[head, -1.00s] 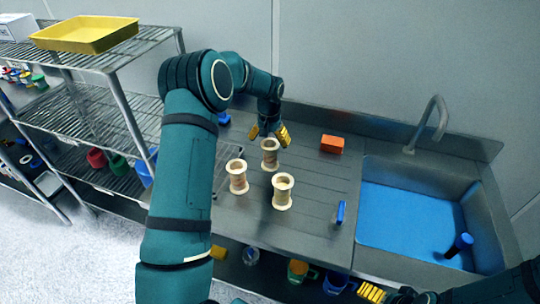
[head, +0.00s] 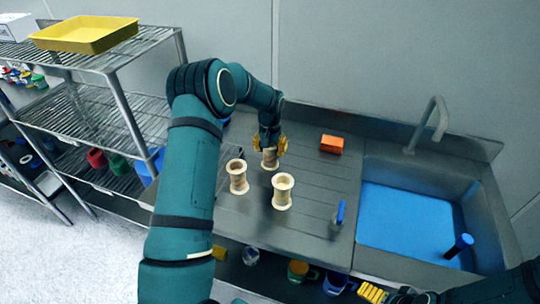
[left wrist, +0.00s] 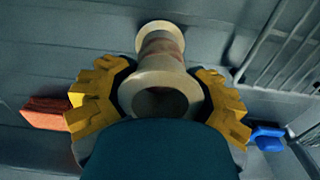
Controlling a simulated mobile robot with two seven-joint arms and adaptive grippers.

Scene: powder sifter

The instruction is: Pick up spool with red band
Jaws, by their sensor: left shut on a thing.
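Three cream spools stand on the grey drainboard (head: 315,205). The far spool (head: 270,162) is between the yellow fingers of my left gripper (head: 269,147), which is shut on it. In the left wrist view this spool (left wrist: 162,62) has a reddish-brown middle, and the yellow fingers flank its near flange. The left spool (head: 238,178) and the front spool (head: 282,192) stand free, with brownish middles; their band colours are hard to tell. My right gripper (head: 372,292) shows only in part at the bottom edge, and its opening is unclear.
An orange block (head: 332,144) lies right of the held spool. A blue-handled thing (head: 340,212) is near the front edge. The sink (head: 410,220) with a tap is at right. A wire shelf (head: 110,120) stands at left.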

